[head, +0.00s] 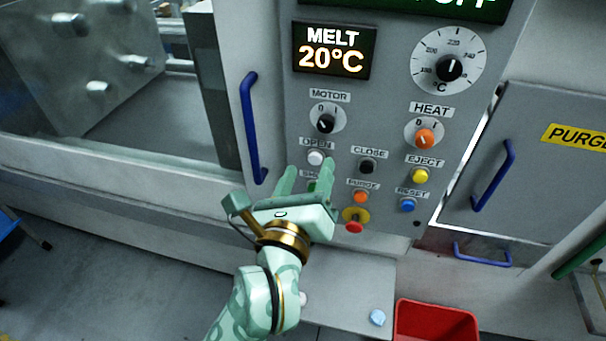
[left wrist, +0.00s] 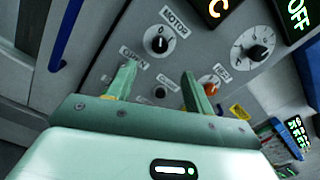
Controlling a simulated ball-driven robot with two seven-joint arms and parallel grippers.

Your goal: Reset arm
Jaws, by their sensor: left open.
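My left gripper (head: 308,174) is open and empty in front of the control panel (head: 270,45). Its two fingers point up toward the panel, just below the white OPEN button (head: 316,157). I cannot tell whether the fingertips touch the panel. The blue RESET button (head: 407,205) is to the right of the gripper. My right gripper is not in view.
The panel also has a MOTOR knob (head: 325,123), a HEAT knob (head: 424,138), a yellow EJECT button (head: 420,175) and a red stop button (head: 354,226). A blue handle (head: 250,128) stands left of the gripper. A red bin (head: 435,322) is below right.

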